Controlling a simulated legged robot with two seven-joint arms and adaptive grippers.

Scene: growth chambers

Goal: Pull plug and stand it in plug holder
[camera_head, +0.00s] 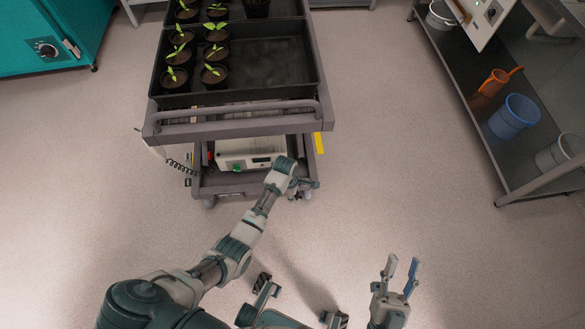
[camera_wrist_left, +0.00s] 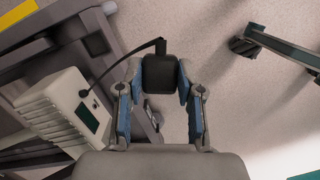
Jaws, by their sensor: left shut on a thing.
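A black plug (camera_wrist_left: 160,73) with a thin cable sits between the blue-padded fingertips of my left gripper (camera_wrist_left: 160,88) in the left wrist view. The gripper is shut on it. The cable runs from the plug toward the left. In the head view my left gripper (camera_head: 304,186) is at the front right of the cart's lower shelf, and the plug cannot be made out there. My right gripper (camera_head: 402,268) is open and empty, above the floor at the lower right. I cannot pick out a plug holder in either view.
A grey cart (camera_head: 160,128) carries a black tray (camera_head: 270,92) with potted seedlings. On its lower shelf is a white device (camera_head: 238,147), also in the left wrist view (camera_wrist_left: 62,108). A coiled cord (camera_head: 178,165) hangs at its left. A shelf rack (camera_head: 485,150) stands right. Floor between is clear.

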